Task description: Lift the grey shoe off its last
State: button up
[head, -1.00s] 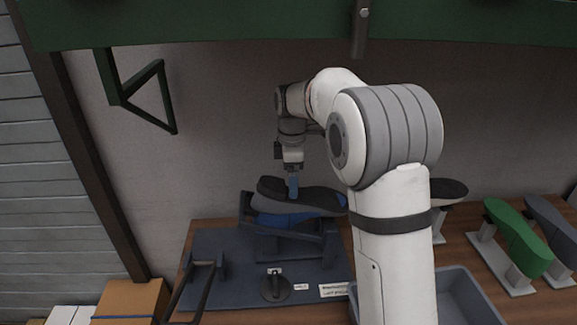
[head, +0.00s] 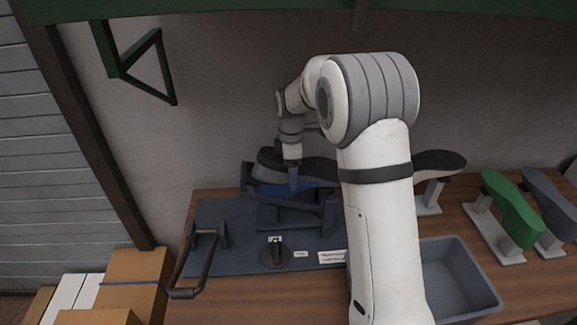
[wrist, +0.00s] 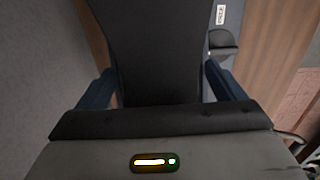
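In the wrist view the shoe (wrist: 157,50) is a dark shape running between the two fingers of my gripper (wrist: 160,72). The fingers are apart, one on each side, with narrow gaps visible; contact at the tips is unclear.
A dark base plate (head: 215,240) carries the frame, a black handle (head: 187,291) and a knob (head: 275,256). A grey bin (head: 478,295) stands right of my arm. Green (head: 512,210) and blue-grey (head: 552,208) forms and a dark-topped one (head: 440,162) stand at the right. Cardboard boxes (head: 137,280) are lower left.

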jog(key=c, duration=1.3)
jog(key=shift+o, duration=0.2)
jog(key=shift+r, duration=0.15)
